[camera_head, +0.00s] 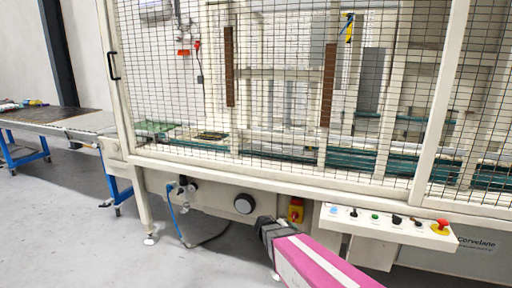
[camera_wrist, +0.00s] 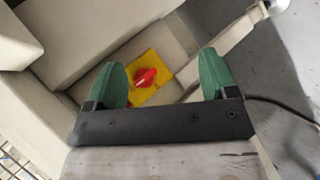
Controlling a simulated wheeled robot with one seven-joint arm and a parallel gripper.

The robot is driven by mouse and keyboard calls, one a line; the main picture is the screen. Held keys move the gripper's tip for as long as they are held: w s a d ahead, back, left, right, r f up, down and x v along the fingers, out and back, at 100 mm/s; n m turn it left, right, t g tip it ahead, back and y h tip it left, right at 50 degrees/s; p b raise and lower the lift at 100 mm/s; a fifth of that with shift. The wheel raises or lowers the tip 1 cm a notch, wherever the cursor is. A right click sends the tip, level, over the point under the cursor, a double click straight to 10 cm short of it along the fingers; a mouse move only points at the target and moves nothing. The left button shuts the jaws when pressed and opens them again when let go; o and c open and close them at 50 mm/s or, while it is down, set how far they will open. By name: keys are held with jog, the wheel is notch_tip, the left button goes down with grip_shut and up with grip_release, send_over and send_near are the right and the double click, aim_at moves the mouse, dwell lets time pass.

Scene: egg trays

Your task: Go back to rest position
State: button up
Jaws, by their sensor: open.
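My gripper (camera_wrist: 162,82) is open in the wrist view, its two green fingers apart with nothing held between them. Beyond the fingers is a red rotary switch (camera_wrist: 146,77) on a yellow plate (camera_wrist: 153,66). In the head view my gripper (camera_head: 262,224) is at the end of my pink arm, low in front of the machine. It is just left of and below the same red and yellow switch (camera_head: 296,210). I cannot tell from the pictures whether a finger touches the switch.
A large caged machine (camera_head: 270,90) fills the view behind the gripper. A control panel (camera_head: 388,224) with several buttons and a red emergency stop (camera_head: 441,226) juts out at the right. A conveyor table (camera_head: 60,118) stands at far left. The grey floor (camera_head: 70,225) at left is clear.

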jog(key=s+d+r+m+g+y, duration=0.1)
jog(key=s+d+m+g+y, duration=0.1)
jog(key=s+y, duration=0.2)
jog(key=s+d+r+m+g+y, duration=0.2)
jog(key=s+y, duration=0.3)
jog(key=s, duration=0.5)
jog(key=shift+s+m+g, duration=0.15)
jog(key=shift+m+g, duration=0.15)
jog(key=shift+g, duration=0.5)
jog(key=shift+d, duration=0.1)
jog(key=shift+c, duration=0.4)
